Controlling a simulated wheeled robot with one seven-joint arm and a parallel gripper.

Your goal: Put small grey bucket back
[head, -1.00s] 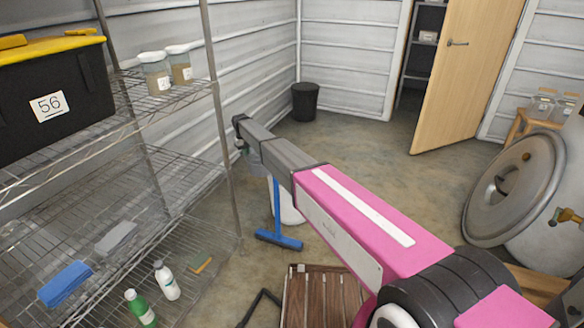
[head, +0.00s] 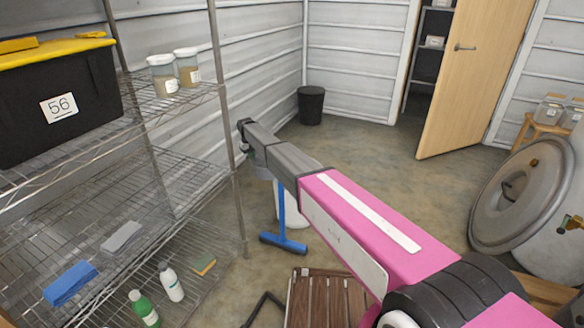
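My arm reaches away over the floor, and my gripper (head: 246,147) is at its far end beside the shelf's right post. The gripper is small and partly hidden by my arm, so its fingers are not clear. A small greyish shape (head: 262,172) shows just below the arm's end; I cannot tell whether it is the small grey bucket or part of my wrist. A white bucket-like container (head: 293,208) stands on the floor below, partly hidden by my arm. No other small grey bucket is clearly visible.
A wire shelf (head: 190,215) at left holds a black bin (head: 90,120), jars (head: 163,75), bottles (head: 171,283) and sponges. A blue squeegee (head: 282,225), slatted wooden piece (head: 325,300) and large metal vessel (head: 518,195) flank my arm. Floor is clear towards the dark bin (head: 311,106) and door (head: 475,80).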

